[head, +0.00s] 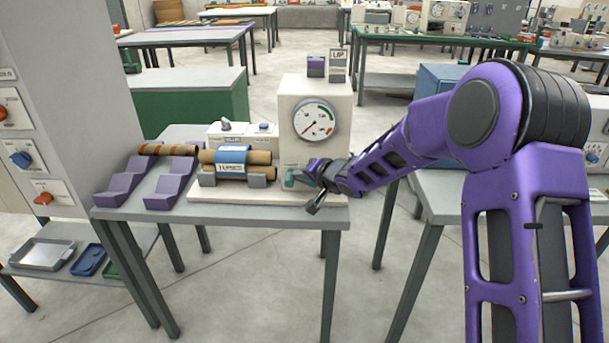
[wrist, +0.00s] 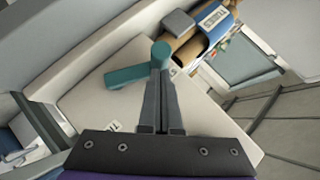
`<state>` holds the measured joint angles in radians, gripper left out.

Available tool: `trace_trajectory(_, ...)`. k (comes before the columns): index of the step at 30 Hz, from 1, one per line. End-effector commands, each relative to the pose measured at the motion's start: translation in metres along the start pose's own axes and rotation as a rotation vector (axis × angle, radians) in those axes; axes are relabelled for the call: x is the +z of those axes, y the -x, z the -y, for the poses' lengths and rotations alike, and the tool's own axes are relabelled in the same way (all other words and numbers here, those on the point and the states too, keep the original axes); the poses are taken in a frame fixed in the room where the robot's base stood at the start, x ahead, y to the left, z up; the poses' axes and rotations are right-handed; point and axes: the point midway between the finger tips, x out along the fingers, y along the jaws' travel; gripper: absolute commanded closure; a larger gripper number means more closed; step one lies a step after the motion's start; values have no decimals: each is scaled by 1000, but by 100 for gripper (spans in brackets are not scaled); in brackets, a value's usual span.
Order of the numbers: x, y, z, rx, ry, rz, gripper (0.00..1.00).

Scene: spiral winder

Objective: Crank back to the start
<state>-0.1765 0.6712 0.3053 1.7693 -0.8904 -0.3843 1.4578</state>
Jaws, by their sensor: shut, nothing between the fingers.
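The winder is a cream machine (head: 290,100) on a grey table, with a round dial gauge (head: 314,118) on its front. My gripper (head: 307,181) is at the crank. In the wrist view my gripper (wrist: 160,68) has its fingers together, with the tips at the knob. Whether they touch it I cannot tell.
Purple stepped racks (head: 170,182) with a brown tube stand left of the winder. A grey wall panel with knobs (head: 22,160) stands at the left. Open floor lies in front.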

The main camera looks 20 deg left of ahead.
Motion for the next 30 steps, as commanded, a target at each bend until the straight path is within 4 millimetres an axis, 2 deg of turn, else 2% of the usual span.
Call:
trace_trajectory(6, 0, 0, 0, 1, 1, 0, 100)
trace_trajectory(15, 11, -11, 0, 76, 76, 1, 100)
trace_trajectory(30, 10, -8, 5, 79, 78, 2, 100)
